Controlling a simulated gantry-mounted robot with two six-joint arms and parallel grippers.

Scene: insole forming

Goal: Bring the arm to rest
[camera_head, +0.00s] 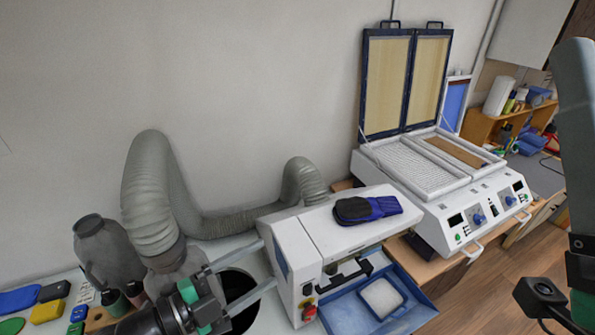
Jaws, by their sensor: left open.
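My left gripper (267,264) is at the bottom, left of centre, with its two long grey fingers spread apart and nothing between them. The fingers point right, toward the white machine (291,251), and lie over a dark round opening (238,288) in the pale worktop. Whether the fingertips touch the machine's side, I cannot tell. My right arm runs down the right edge with a small camera beside it; its fingers are out of the frame.
Blue-and-black gloves (367,209) lie on the white machine, above a blue tray (408,320) holding a white block (382,297). A heating press (440,205) stands open behind right.

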